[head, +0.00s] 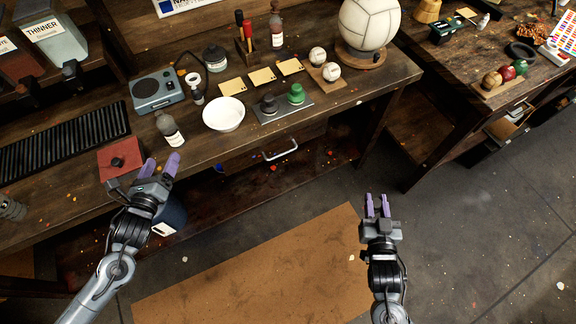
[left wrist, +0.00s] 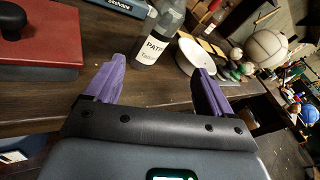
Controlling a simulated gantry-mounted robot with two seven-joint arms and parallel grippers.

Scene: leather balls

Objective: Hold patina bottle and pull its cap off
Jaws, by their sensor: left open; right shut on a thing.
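The patina bottle (head: 171,131) stands on the wooden bench, translucent grey with a white label. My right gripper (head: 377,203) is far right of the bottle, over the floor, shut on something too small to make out.
A white bowl (head: 224,115) stands right of the bottle, and a red block with a black knob (head: 121,158) lies left. Behind are a grey-blue device (head: 157,90) and a small dark jar (head: 215,58). A tray with green and dark pieces (head: 283,112) sits further right.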

